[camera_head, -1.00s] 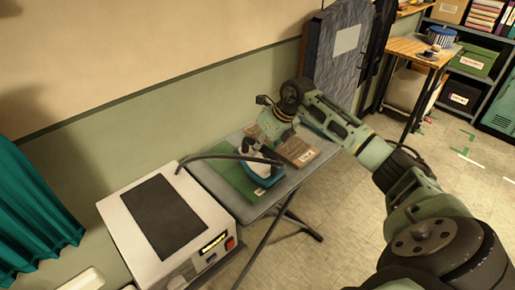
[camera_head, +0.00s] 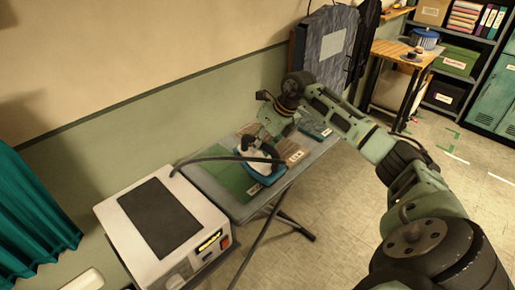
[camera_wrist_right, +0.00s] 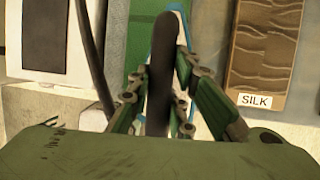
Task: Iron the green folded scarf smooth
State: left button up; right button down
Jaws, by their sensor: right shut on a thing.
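The green folded scarf (camera_head: 226,176) lies flat on the grey ironing board, and part of it is hidden under and behind the iron. The iron (camera_head: 266,174), white with a blue base, is over the scarf's right part, near the brown cloth. I cannot tell whether its sole touches the cloth. My right gripper (camera_head: 253,145) is shut on the iron's dark handle; the handle also shows between the fingers in the right wrist view (camera_wrist_right: 161,75). The green scarf (camera_wrist_right: 148,32) shows left of the handle there. My left gripper is not in view.
A brown cloth labelled SILK (camera_wrist_right: 264,48) lies beside the iron, with a teal cloth (camera_head: 316,130) farther along the board (camera_head: 232,213). A white steam station (camera_head: 207,222) stands at the left, its dark hose (camera_head: 215,158) running to the iron. A wall bounds the back.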

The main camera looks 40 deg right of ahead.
notch_tip(320, 180, up, 3)
jog(key=shift+s+d+p, duration=0.15)
jog(key=shift+p, duration=0.4)
jog(key=shift+r+p, duration=0.3)
jog(key=shift+r, duration=0.25)
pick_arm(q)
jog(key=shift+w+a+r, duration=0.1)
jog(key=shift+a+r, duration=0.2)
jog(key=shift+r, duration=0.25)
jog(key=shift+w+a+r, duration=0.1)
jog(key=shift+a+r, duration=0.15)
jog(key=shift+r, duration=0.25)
pick_arm(e)
jog(key=shift+a, duration=0.2)
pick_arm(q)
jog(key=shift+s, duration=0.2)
pick_arm(e)
jog(key=shift+d, duration=0.15)
